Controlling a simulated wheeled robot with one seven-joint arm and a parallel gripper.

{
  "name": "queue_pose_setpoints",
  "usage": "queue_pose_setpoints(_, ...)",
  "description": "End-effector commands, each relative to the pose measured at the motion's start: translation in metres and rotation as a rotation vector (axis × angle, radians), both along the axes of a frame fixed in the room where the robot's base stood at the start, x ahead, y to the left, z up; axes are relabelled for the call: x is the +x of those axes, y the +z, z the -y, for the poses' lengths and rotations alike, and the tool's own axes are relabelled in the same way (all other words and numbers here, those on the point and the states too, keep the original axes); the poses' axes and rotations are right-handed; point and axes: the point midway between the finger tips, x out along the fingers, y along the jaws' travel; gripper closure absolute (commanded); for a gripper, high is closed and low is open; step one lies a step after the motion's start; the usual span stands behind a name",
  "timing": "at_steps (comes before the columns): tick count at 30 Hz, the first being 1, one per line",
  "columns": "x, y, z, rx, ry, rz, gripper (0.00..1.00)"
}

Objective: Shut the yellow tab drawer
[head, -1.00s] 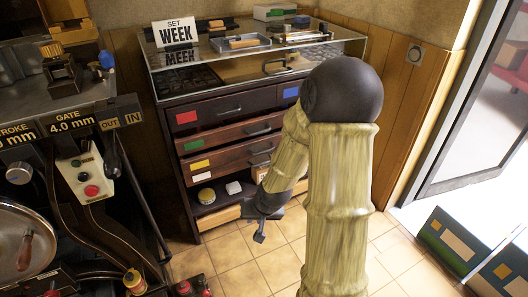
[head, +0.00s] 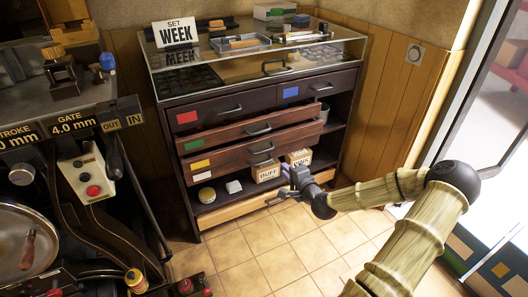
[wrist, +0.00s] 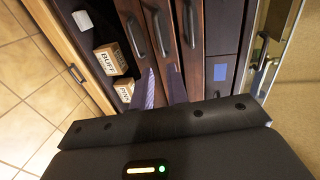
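The yellow tab drawer is a dark wood drawer front (head: 225,159) with a yellow tab (head: 200,164) at its left and a dark bar handle (head: 262,150). It looks pulled out somewhat; how far is hard to tell. The green tab drawer (head: 220,137) is right above it. In the wrist view, the drawer handles stand upright above my fingers. My gripper (head: 282,183) is low in front of the cabinet, below and right of the yellow drawer's handle. Its two fingertips (wrist: 162,82) are apart with nothing seen between them.
A light wood bottom drawer (head: 240,207) lies below. Tiled floor (head: 265,235) in front is clear. A machine with levers stands at the left.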

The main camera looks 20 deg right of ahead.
Motion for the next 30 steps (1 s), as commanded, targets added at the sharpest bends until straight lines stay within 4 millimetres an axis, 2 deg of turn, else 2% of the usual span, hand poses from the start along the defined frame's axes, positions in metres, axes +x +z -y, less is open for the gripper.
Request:
queue_pose_setpoints(6,0.001,-0.001,-0.001,-0.003,0.003,-0.003,0.84)
queue_pose_setpoints(11,0.012,-0.005,-0.001,-0.003,0.004,-0.004,0.84)
queue_pose_setpoints(30,0.118,-0.029,-0.006,-0.003,0.004,-0.003,0.84)
